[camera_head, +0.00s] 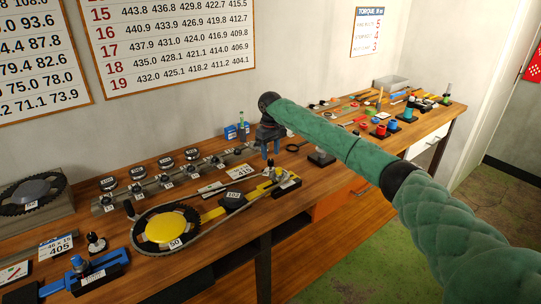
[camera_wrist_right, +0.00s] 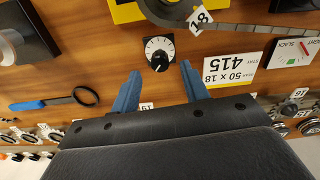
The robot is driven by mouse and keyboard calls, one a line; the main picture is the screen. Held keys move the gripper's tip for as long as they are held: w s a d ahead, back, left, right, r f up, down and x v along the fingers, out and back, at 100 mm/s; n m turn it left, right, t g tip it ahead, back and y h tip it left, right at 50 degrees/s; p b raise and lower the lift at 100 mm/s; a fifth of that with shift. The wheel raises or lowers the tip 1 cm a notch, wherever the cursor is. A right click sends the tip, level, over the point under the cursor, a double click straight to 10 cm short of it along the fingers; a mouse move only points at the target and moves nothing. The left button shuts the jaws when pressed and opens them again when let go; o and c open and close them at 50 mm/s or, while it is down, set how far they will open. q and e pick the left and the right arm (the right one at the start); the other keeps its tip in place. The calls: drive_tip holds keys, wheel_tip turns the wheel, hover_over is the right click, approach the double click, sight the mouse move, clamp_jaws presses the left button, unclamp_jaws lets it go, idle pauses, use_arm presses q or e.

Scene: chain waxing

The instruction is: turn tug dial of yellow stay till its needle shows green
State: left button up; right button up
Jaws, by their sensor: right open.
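The yellow stay (camera_head: 213,214) lies along the front of the bench with a chain looped round its yellow disc. Part of its yellow end (camera_wrist_right: 128,10) shows at the top of the right wrist view. The tug dial (camera_wrist_right: 158,53), a black knob on a white marked plate, sits near that end. A white gauge (camera_wrist_right: 295,52) with green and red marks and a dark needle stands at the right edge; which colour the needle shows is unclear. My right gripper (camera_head: 270,152) is open and points down above the bench; its blue fingers (camera_wrist_right: 161,86) straddle the dial's line, apart from it. My left gripper is not seen.
A "415" card (camera_wrist_right: 231,70) lies beside the dial. A blue-handled magnifier (camera_wrist_right: 55,102) lies to the other side. A rail with several round pieces (camera_head: 165,182) runs behind. A blue stay (camera_head: 100,268) lies at the front left. Small parts crowd the far bench.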

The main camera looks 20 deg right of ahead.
sight(271, 160)
drive_tip(key=shift+w+f, duration=0.15)
drive_tip(key=shift+f, duration=0.95)
drive_tip(key=shift+s+f+p, duration=0.2)
drive_tip(key=shift+f+p, duration=0.1)
drive_tip(key=shift+p, duration=0.05)
drive_tip(key=shift+w+f, duration=0.1)
drive_tip(key=shift+f, duration=0.15)
drive_tip(key=shift+r, duration=0.1)
clamp_jaws()
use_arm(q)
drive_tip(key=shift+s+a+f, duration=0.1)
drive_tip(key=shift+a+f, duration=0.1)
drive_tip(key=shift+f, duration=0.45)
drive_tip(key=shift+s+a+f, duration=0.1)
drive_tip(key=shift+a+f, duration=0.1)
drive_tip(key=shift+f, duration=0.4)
use_arm(e)
drive_tip(key=c, duration=1)
unclamp_jaws()
drive_tip(key=c, duration=1)
unclamp_jaws()
